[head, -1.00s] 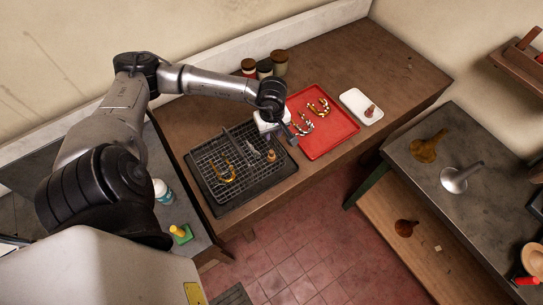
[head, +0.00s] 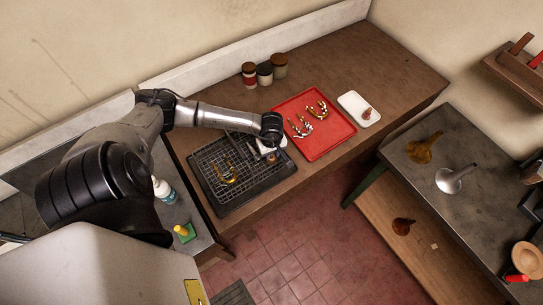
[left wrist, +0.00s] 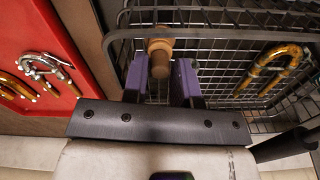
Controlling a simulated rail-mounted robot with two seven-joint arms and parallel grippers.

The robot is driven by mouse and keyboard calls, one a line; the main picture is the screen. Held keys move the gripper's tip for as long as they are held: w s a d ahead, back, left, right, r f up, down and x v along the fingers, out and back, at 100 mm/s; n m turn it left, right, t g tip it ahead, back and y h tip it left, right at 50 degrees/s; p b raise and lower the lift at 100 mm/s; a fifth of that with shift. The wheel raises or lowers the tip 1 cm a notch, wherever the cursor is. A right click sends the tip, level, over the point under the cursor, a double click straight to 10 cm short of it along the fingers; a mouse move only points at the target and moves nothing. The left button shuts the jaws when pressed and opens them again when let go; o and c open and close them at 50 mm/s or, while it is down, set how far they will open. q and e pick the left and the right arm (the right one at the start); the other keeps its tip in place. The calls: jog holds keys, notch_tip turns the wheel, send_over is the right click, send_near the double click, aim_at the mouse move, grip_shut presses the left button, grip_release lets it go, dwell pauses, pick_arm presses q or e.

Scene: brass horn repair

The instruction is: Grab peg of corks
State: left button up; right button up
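The peg of corks (left wrist: 160,57) is a tan, round-ended wooden piece standing at the rack's edge in the left wrist view. In the head view it shows small and brown (head: 272,158), partly hidden by my gripper. My left gripper (left wrist: 160,75) is open. Its two purple fingers are on either side of the peg with gaps visible, so it is not clamped. In the head view the left gripper (head: 268,150) is over the right end of the wire rack (head: 222,190). My right gripper is in neither view.
A gold U-shaped tube (head: 229,173) lies on the rack. A red tray (head: 330,144) with silver and gold horn parts is just right of it. A white tray (head: 360,118) and several jars (head: 264,73) stand farther back. Brown bench space is clear at the back right.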

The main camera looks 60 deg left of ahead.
pick_arm(q)
jog(key=shift+f, duration=0.5)
jog(key=shift+c, duration=0.3)
grip_shut()
jog(key=shift+r, duration=0.1)
